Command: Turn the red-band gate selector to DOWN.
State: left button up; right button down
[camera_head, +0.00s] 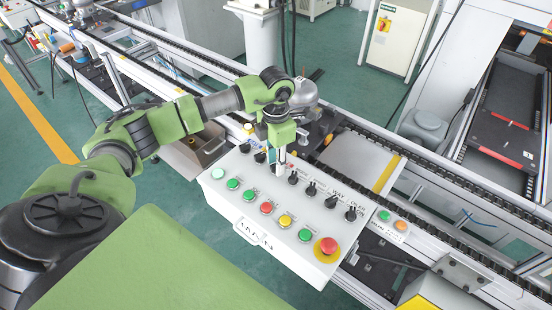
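A white control box (225,192) stands in front of the conveyor. A row of black selector knobs runs along its far side, including one left of my gripper (259,157), one just right of it (293,178) and one at the right end (351,213). No red band can be made out on any knob, and the labels are too small to read surely. My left gripper (281,162) points down over the knob row, and its fingers hide part of the row. Whether it touches a knob or how far its fingers are apart cannot be told. My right gripper is out of view.
Several coloured buttons line the box's near side, with a red emergency button (328,246) at the right end. A small panel with green and orange buttons (393,219) sits to the right. The conveyor rail (450,178) runs behind. A handle (247,233) juts from the box front.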

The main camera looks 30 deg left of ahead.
pick_arm(q)
jog(key=shift+w, duration=0.1)
grip_shut()
jog(key=shift+n, duration=0.3)
jog(key=n+b, duration=0.2)
jog(key=n, duration=0.1)
jog(key=shift+f, duration=0.1)
jog(key=shift+n+b, duration=1.05)
jog(key=shift+n, duration=1.65)
jog(key=shift+a, duration=0.1)
grip_release()
